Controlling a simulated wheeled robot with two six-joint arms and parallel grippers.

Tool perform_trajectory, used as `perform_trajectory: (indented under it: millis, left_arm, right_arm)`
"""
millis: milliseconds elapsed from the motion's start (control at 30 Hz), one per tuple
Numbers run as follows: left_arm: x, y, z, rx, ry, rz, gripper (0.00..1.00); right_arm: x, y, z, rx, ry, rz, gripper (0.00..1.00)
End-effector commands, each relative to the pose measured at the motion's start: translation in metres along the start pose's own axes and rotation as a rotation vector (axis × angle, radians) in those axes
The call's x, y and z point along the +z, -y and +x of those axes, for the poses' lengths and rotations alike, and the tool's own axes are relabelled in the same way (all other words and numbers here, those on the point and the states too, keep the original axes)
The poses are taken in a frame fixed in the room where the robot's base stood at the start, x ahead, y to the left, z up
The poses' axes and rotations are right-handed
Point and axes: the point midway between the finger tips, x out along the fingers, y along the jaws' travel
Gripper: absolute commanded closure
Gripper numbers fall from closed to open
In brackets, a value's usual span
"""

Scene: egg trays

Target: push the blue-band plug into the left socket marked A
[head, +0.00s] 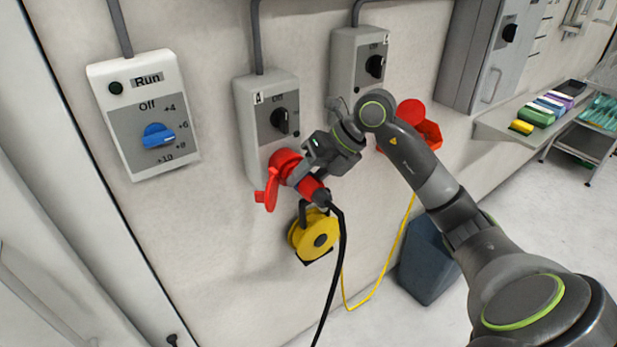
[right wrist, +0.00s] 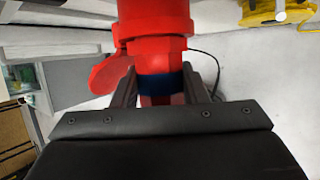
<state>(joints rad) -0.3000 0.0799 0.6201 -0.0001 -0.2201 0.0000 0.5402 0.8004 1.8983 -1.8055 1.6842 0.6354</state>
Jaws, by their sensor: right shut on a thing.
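The left socket box marked A (head: 258,98) is on the wall, with a red socket (head: 284,162) at its bottom and its red lid (head: 268,190) hanging open. My right gripper (head: 306,174) is at this socket, shut on the red plug (head: 313,190). The plug's blue band (right wrist: 162,83) shows between the fingers (right wrist: 166,88) in the right wrist view. The plug is lined up with the red socket collar (right wrist: 153,30) and seems to meet it; how deep it sits I cannot tell. A black cable (head: 341,250) hangs from the plug. My left gripper is not in view.
A second socket box (head: 350,62) is to the right, its red socket (head: 428,132) partly behind my right arm. A yellow cable reel (head: 304,243) hangs just below the plug. A Run dial box (head: 118,90) is at left. A dark bin (head: 428,262) stands on the floor.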

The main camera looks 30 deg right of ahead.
Motion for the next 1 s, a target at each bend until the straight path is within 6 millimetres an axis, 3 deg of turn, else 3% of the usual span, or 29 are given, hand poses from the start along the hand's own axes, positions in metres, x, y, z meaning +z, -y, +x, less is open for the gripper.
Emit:
perform_trajectory:
  millis: [333, 367, 533, 833, 1000]
  left_arm:
    - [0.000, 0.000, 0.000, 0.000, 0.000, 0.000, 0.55]
    - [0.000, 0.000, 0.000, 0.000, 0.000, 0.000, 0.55]
    - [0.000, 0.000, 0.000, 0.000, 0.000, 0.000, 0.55]
    - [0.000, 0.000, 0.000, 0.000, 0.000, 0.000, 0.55]
    - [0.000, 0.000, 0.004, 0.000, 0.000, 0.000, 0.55]
  right_arm:
    - [0.001, -0.001, -0.001, 0.002, 0.004, -0.002, 0.69]
    - [0.001, -0.001, -0.001, 0.002, 0.004, -0.002, 0.58]
    - [0.001, -0.001, 0.000, 0.001, 0.002, -0.002, 0.35]
    - [0.000, 0.001, -0.001, -0.001, 0.000, 0.000, 0.35]
    - [0.000, 0.002, -0.011, -0.003, 0.002, -0.002, 0.35]
